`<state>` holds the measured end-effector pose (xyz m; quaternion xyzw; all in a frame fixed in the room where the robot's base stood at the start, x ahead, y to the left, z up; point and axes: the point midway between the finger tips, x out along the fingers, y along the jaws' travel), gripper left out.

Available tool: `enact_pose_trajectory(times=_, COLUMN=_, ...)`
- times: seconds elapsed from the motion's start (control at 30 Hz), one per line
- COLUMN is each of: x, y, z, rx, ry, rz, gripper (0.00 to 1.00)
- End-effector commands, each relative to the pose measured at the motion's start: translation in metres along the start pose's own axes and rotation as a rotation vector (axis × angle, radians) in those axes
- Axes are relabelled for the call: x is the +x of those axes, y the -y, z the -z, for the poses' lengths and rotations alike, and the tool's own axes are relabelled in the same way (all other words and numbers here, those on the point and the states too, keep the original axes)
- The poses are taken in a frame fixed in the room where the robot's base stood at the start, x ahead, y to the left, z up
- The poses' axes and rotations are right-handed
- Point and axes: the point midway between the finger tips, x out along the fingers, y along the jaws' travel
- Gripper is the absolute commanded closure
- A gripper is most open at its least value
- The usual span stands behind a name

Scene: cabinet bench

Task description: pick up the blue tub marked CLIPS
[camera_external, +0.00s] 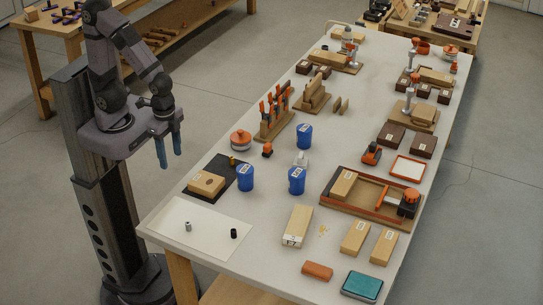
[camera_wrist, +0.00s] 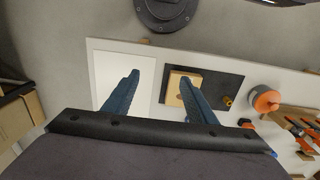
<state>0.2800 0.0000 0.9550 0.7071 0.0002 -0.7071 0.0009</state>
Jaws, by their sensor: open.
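Three blue tubs with white labels stand on the bench in the external view. One tub (camera_external: 245,177) is beside the black mat, one tub (camera_external: 297,180) is to its right, and one tub (camera_external: 305,136) is farther back. The lettering is too small to read, so I cannot tell which is marked CLIPS. My gripper (camera_external: 170,152) is open and empty, raised at the left, apart from all three tubs. Its two blue fingers (camera_wrist: 160,78) are spread in the wrist view, where no whole tub shows.
A black mat (camera_external: 213,193) holds a wooden block (camera_external: 206,184). A white sheet (camera_external: 205,236) at the front left bears two small cylinders. A wooden tray (camera_external: 341,209) lies to the right.

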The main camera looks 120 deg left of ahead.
Motion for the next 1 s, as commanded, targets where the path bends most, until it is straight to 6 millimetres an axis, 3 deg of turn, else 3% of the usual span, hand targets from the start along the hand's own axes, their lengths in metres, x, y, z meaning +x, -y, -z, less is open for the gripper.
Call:
enact_pose_trajectory(times=0.37, x=0.001, y=0.0, z=0.001, rx=-0.011, ry=0.001, rz=-0.003, gripper=0.33)
enact_pose_trajectory(times=0.57, x=0.018, y=-0.004, z=0.025, rx=-0.227, ry=0.012, rz=-0.075, gripper=0.33)
enact_pose_trajectory(times=0.67, x=0.034, y=-0.007, z=0.055, rx=-0.468, ry=0.03, rz=-0.164, gripper=0.33)
enact_pose_trajectory(times=0.83, x=0.061, y=-0.002, z=0.136, rx=-1.015, ry=0.087, rz=-0.411, gripper=0.33)
enact_pose_trajectory(times=1.0, x=0.075, y=0.037, z=0.233, rx=-1.537, ry=0.18, rz=-0.749, gripper=0.33)
